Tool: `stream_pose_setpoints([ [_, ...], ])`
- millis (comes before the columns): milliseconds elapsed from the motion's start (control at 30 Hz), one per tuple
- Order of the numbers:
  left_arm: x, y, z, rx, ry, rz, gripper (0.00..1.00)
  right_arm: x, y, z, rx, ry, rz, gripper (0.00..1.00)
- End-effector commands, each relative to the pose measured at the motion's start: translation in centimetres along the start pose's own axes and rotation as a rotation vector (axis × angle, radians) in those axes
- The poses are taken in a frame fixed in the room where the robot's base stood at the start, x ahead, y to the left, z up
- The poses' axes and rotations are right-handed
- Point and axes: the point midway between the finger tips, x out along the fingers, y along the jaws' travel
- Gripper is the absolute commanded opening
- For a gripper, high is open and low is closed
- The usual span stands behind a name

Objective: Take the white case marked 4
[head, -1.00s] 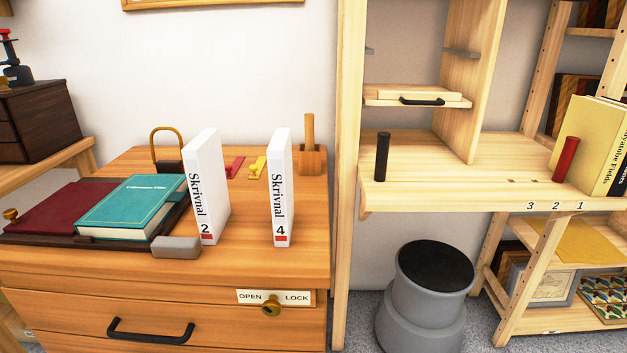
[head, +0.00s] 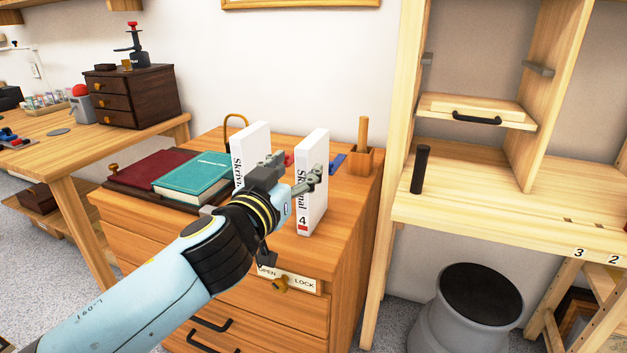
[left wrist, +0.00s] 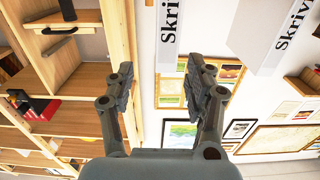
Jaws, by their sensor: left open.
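The white case marked 4 (head: 313,215) stands upright on the wooden cabinet, its spine facing me. In the left wrist view, which looks upside down, its lettered spine (left wrist: 170,30) shows at the top, in line with the gap between my fingers. My left gripper (head: 294,174) is open and empty, with its fingers close to the upper part of the case and covering some lettering. I cannot tell whether they touch it. The white case marked 2 (head: 253,141) stands just to the left, mostly hidden by my left gripper. My right gripper is out of view.
A teal book (head: 193,176) and a dark red book (head: 150,168) lie on a dark tray at left. To the right, a shelf unit (head: 460,205) carries a black cylinder (head: 420,170), with a grey stool (head: 468,310) below.

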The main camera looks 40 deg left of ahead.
Motion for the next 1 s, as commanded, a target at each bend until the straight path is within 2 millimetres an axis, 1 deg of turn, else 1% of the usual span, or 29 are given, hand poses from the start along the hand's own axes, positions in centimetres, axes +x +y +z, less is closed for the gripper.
stream_pose_setpoints([
  [67,1.4,0.1,-0.6,-0.003,0.013,0.006,0.54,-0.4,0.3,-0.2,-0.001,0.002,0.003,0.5],
  [200,3.8,0.1,-0.5,-0.002,0.011,0.005,0.54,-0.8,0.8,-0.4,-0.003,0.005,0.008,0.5],
  [467,6.1,-0.2,-0.2,-0.002,0.009,0.005,0.54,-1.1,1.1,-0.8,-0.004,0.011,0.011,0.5],
  [600,8.4,-0.8,0.1,-0.001,0.009,0.003,0.54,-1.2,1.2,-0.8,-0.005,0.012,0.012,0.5],
  [700,9.7,-0.7,0.1,-0.002,0.009,0.004,0.54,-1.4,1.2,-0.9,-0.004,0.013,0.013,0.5],
  [800,10.3,-0.7,0.2,-0.004,0.008,0.004,0.54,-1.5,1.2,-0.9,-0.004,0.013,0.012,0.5],
  [1000,10.3,-0.7,0.3,-0.003,0.007,0.004,0.54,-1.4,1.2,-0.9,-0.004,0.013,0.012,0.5],
])
